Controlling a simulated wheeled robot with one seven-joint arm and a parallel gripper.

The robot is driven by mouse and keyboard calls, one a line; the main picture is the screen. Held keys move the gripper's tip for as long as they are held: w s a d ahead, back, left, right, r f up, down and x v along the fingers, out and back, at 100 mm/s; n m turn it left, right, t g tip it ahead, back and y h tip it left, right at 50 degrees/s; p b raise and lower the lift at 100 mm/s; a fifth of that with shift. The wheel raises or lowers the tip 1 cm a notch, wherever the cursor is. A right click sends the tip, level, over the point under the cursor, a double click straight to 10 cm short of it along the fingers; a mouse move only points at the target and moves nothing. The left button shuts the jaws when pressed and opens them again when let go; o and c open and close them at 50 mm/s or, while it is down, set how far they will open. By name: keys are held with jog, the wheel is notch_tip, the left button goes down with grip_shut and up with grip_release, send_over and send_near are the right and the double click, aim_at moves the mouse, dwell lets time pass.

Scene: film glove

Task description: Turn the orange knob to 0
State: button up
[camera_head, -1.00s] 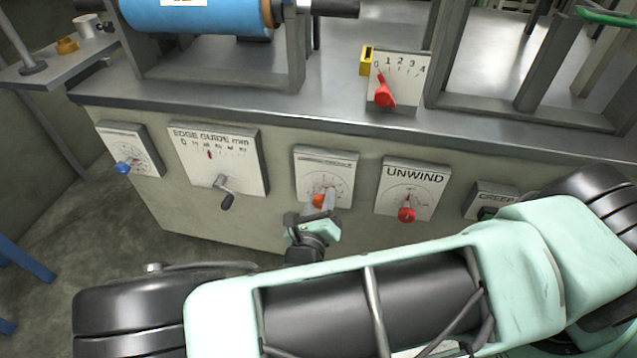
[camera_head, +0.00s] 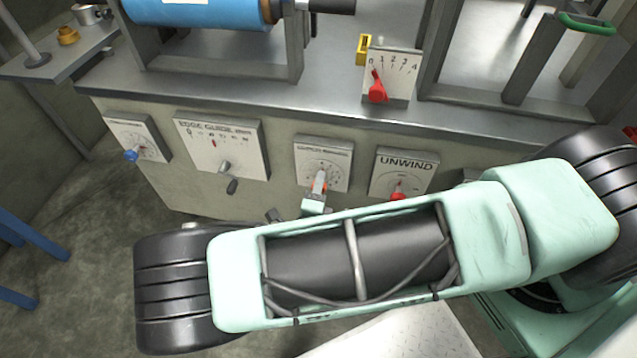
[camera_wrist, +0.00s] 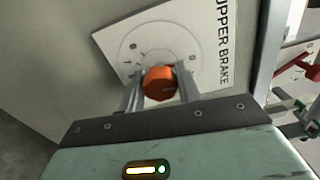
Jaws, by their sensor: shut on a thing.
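The orange knob (camera_wrist: 159,83) sits on a white dial plate (camera_wrist: 125,42) lettered "UPPER BRAKE" in the wrist view. My gripper (camera_wrist: 160,88) has a finger on each side of the knob and is shut on it. One "0" shows at the right of the dial and a "1" at the lower left; the other marks are faint. The knob's pointer is not clear to me. In the head view, the same dial plate (camera_head: 323,155) is on the front of the grey cabinet. My gripper (camera_head: 319,184) reaches it and mostly hides the knob.
The UNWIND plate (camera_head: 404,165) with a red knob stands just right of the dial. The EDGE GUIDE plate (camera_head: 217,137) with a crank (camera_head: 230,176) is to the left. A red lever (camera_head: 377,88) stands on the cabinet top.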

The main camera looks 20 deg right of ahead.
jog(key=shift+n, duration=0.5)
jog(key=o, duration=1)
jog(key=shift+c, duration=0.2)
jog(key=v, duration=1.7)
jog(key=shift+s+a+p, duration=0.15)
jog(key=shift+p, duration=0.2)
jog(key=shift+r, duration=0.1)
